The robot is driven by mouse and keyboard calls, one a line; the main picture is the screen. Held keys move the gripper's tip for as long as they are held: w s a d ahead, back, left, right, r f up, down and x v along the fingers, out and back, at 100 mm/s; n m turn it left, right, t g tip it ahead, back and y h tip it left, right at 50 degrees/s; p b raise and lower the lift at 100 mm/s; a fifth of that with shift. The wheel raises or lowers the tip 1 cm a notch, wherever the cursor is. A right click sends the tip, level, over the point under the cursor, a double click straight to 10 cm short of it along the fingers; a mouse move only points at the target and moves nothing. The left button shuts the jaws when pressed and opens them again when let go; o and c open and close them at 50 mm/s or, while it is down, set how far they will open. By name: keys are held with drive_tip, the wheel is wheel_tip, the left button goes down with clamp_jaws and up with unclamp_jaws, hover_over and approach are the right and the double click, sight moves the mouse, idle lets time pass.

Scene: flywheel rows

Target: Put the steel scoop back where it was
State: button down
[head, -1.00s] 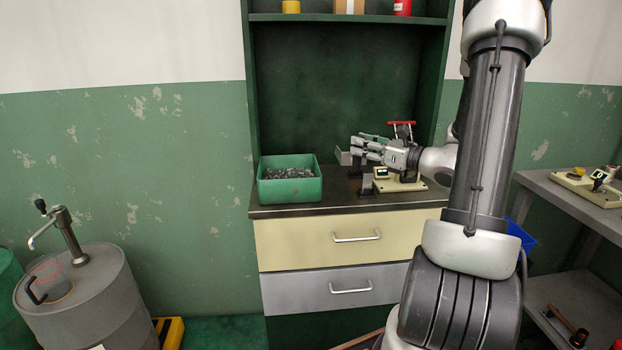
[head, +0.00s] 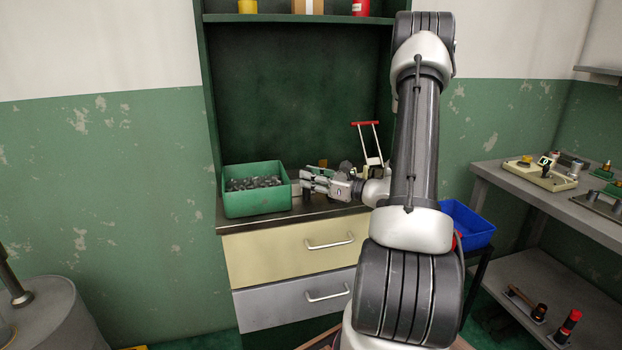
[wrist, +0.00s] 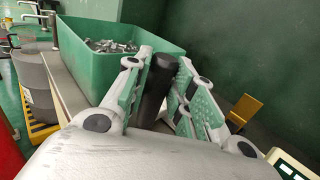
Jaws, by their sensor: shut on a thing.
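My gripper (head: 305,181) is low over the dark worktop, just right of the green bin, its fingers pointing left. In the wrist view my gripper (wrist: 163,95) is shut on an upright black cylindrical handle (wrist: 157,88), which fits the steel scoop's handle. The handle stands between the two green-padded fingers. The scoop's steel part is not clearly seen. I cannot tell whether the handle's lower end touches the worktop.
The green bin (head: 257,206) of small metal parts stands close left of my gripper. A red-handled frame (head: 367,142) stands behind my arm. A yellow bracket (wrist: 244,108) and a device with a display (wrist: 289,164) are near the gripper. Drawers (head: 290,250) are below.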

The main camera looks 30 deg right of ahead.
drive_tip(key=shift+f, duration=0.15)
drive_tip(key=c, duration=1.5)
unclamp_jaws()
